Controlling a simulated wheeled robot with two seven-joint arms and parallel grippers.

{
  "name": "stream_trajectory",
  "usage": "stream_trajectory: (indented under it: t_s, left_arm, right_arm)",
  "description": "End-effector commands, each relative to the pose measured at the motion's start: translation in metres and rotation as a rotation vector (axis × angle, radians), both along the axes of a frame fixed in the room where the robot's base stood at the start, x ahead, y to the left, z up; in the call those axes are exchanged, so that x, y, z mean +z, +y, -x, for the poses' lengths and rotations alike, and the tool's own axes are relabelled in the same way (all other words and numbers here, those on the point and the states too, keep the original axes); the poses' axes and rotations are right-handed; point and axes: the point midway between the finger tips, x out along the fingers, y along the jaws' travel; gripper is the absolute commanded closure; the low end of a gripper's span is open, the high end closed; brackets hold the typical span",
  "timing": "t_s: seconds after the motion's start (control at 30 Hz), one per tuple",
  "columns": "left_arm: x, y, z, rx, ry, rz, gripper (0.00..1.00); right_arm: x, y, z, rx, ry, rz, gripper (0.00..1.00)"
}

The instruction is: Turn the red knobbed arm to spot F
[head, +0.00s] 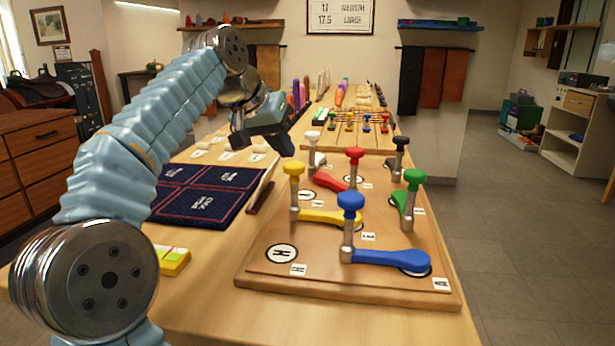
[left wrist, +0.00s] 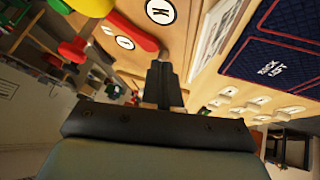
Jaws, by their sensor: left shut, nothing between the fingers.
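The red knobbed arm (head: 331,182) lies on the wooden board (head: 262,279), its red knob (head: 354,153) on a grey post at its right end in the head view. The red arm also shows at the upper left of the left wrist view (left wrist: 130,30). Round lettered spots mark the board; one near the red arm reads K in the left wrist view (left wrist: 160,11). I cannot make out which spot is F. My left gripper (head: 288,148) is above and left of the board's far part, apart from the red knob. Its fingers (left wrist: 163,80) are shut and empty. My right gripper is not in view.
Yellow (head: 294,169), blue (head: 350,200), green (head: 415,177), white (head: 311,137) and black (head: 401,142) knobs stand around the red one. A dark blue quilted mat (head: 205,190) lies left of the board. A yellow block (head: 173,262) sits near the table's left edge.

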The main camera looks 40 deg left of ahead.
Motion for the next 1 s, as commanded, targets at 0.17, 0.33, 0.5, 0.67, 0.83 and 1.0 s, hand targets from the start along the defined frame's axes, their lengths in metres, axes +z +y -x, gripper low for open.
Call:
stream_trajectory:
  t_s: [0.17, 0.33, 0.5, 0.67, 0.83, 1.0]
  left_arm:
    - [-0.001, -0.005, 0.01, -0.507, -0.09, -0.435, 1.0]
    - [0.0, -0.012, 0.018, -0.952, -0.144, -0.862, 1.0]
    - [0.001, -0.018, 0.023, -1.25, -0.157, -1.168, 1.0]
    - [0.002, -0.02, 0.023, -1.365, -0.156, -1.289, 1.0]
    - [-0.01, -0.02, 0.011, -1.381, -0.155, -1.3, 1.0]
    - [-0.032, -0.02, -0.012, -1.381, -0.155, -1.297, 1.0]
  right_arm:
    - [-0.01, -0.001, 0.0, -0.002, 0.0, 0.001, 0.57]
    - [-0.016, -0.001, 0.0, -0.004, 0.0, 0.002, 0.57]
    - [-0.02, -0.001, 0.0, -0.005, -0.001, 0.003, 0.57]
    - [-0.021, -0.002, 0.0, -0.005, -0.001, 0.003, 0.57]
    - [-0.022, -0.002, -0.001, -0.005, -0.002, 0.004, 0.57]
    - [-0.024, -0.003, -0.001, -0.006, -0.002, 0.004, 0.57]
